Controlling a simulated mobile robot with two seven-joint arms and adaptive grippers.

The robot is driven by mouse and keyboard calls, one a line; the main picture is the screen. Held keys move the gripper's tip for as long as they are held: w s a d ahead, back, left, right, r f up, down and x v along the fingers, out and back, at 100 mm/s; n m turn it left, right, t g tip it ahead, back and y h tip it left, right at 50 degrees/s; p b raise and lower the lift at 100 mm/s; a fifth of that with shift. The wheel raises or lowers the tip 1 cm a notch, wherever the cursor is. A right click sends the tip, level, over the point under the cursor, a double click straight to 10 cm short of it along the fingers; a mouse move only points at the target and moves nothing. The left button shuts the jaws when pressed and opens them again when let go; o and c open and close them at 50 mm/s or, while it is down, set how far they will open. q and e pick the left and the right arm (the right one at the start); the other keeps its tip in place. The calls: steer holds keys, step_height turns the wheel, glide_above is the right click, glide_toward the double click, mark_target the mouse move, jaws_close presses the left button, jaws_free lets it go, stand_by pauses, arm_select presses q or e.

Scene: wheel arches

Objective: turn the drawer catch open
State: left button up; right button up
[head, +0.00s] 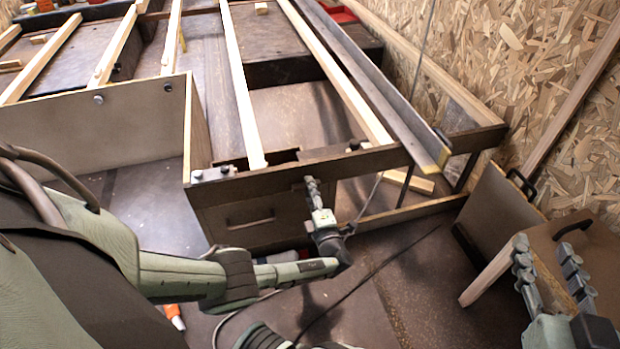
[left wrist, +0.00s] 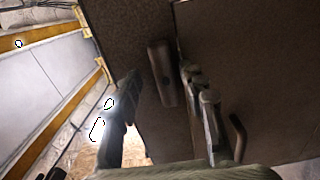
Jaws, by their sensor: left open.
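The drawer catch (left wrist: 161,73) is a dark oblong bar in the left wrist view. It sits beside the seam at the drawer front's edge, its long side running nearly along that seam. My left gripper (head: 312,184) is open at the right end of the drawer front (head: 222,213). In the left wrist view its fingers stand on either side of the catch; I cannot tell whether they touch it. In the head view the gripper hides the catch. The drawer handle (head: 250,222) is a dark bar. My right gripper (head: 549,262) is open and empty at the lower right.
A dark frame beam (head: 430,150) runs above the drawer, with pale wooden slats (head: 240,90) behind it. Panels with black handles (head: 521,184) lean near the chipboard wall (head: 500,50) at right. A cable (head: 390,258) crosses the floor.

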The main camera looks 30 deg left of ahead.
arm_select(q)
steer(key=o, duration=0.6)
steer(key=r, duration=0.7)
steer(key=shift+w+a, duration=0.2)
step_height(320, 180, up, 2)
steer(key=shift+d, duration=0.1)
steer(key=shift+c, duration=1.4)
steer(key=shift+s+r, duration=0.15)
steer(key=shift+r, duration=0.15)
steer(key=c, duration=0.3)
steer(key=shift+s+f, duration=0.1)
